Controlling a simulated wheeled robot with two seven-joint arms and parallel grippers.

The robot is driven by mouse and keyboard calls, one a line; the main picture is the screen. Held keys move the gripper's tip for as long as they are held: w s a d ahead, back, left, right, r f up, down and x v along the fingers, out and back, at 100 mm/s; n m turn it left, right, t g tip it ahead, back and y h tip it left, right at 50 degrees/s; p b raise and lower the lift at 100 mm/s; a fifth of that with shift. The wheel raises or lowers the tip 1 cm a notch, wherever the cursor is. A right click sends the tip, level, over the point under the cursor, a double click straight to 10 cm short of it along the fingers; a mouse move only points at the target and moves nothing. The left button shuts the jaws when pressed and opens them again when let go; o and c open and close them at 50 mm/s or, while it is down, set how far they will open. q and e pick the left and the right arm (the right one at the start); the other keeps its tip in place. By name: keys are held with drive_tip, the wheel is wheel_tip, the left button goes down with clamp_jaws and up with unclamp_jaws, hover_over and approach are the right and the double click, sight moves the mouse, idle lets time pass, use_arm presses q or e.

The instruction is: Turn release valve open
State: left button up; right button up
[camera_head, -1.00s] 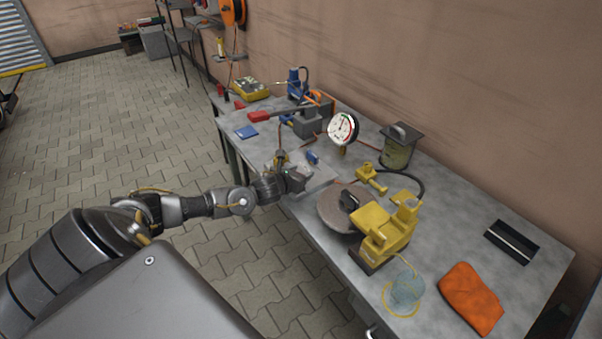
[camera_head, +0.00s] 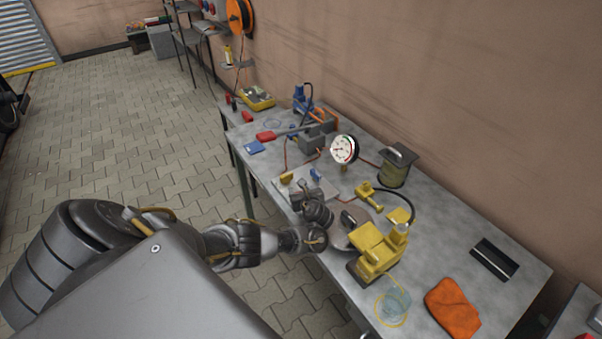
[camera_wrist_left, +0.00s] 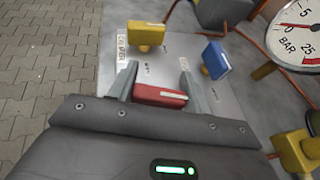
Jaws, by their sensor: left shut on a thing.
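A pale valve plate (camera_head: 325,185) on the bench carries a yellow handle (camera_head: 286,179), a blue handle (camera_head: 316,174) and a red handle (camera_wrist_left: 159,95). The yellow handle (camera_wrist_left: 146,35) and blue handle (camera_wrist_left: 215,60) also show in the left wrist view, beyond my fingers. My left gripper (camera_head: 304,192) is low over the plate's near side. In the left wrist view its fingers (camera_wrist_left: 157,88) stand on both sides of the red handle, shut on it. The red handle's lower part is hidden by the gripper body. My right gripper is out of view.
A round gauge marked BAR (camera_head: 344,149) stands right of the plate, its hoses running across the bench. A yellow machine (camera_head: 378,250) is close to my left wrist.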

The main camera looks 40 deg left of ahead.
use_arm(q)
drive_tip(key=shift+r+n+g+y+p, duration=0.1)
drive_tip(key=shift+n+g+y+p, duration=0.25)
drive_tip(key=shift+n+g, duration=0.25)
drive_tip(key=shift+a+n+g, duration=0.1)
drive_tip(key=shift+n+g, duration=0.2)
drive_tip(key=shift+g, duration=0.1)
drive_tip(key=shift+y, duration=0.25)
drive_tip(key=o, duration=1)
